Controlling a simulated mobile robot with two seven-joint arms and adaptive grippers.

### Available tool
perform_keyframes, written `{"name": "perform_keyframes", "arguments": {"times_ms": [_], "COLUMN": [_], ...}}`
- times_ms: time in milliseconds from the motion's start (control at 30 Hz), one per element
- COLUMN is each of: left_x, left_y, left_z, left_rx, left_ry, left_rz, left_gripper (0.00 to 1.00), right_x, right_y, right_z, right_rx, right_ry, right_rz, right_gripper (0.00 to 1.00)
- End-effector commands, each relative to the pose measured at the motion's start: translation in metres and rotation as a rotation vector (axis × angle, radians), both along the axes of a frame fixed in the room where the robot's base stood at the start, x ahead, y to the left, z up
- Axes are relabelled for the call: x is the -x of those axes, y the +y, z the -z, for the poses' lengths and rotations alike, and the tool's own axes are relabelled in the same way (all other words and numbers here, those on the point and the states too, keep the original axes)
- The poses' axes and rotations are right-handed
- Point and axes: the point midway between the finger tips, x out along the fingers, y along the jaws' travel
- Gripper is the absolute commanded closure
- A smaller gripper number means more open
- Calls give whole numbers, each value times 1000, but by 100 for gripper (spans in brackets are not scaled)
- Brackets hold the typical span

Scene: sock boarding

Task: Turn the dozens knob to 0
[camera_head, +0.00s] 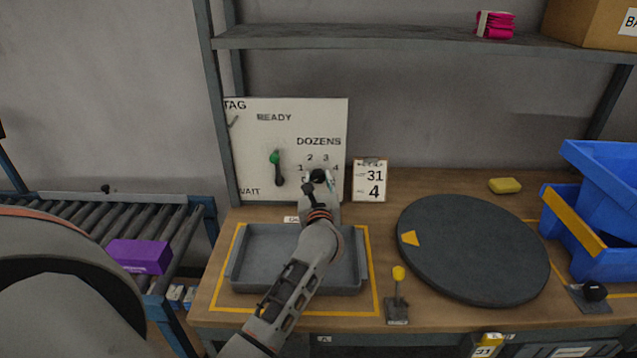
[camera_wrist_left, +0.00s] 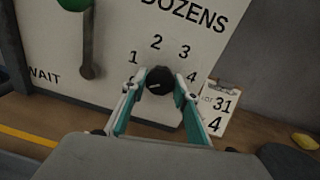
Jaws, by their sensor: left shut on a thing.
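The dozens knob (camera_wrist_left: 159,79) is a round black knob on a white panel (camera_head: 240,160), below the word DOZENS. Numbers 1, 2, 3 and 4 arc over it, and a 0 is not visible to me. A short pale mark shows on its face, slanting toward the lower left; I cannot tell which number it belongs to. My left gripper (camera_head: 319,181) reaches up to the panel. In the left wrist view its two teal-padded fingers (camera_wrist_left: 158,90) are on either side of the knob, shut on it. The gripper hides the lower part of the dial. My right gripper is out of view.
A clipboard (camera_head: 369,191) showing 31 and 4 is close on the right. Below lie a grey tray (camera_head: 238,268), a yellow-topped lever (camera_head: 398,285) and a dark turntable (camera_head: 475,250).

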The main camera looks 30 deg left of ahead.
Motion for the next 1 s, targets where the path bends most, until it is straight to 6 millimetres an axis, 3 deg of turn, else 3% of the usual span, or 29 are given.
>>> {"name": "perform_keyframes", "arguments": {"times_ms": [600,633,700,1000], "left_x": [0,0,0,0], "left_y": [0,0,0,0], "left_z": [1,1,1,0], "left_rx": [39,39,38,36], "left_ry": [-21,-21,-20,-21], "left_rz": [-1,-1,-1,0], "left_gripper": [92,66,53,53], "right_x": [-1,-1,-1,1], "right_y": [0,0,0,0], "right_z": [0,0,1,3], "right_rx": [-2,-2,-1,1], "right_ry": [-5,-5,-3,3], "right_rz": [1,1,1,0], "right_gripper": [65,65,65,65]}}
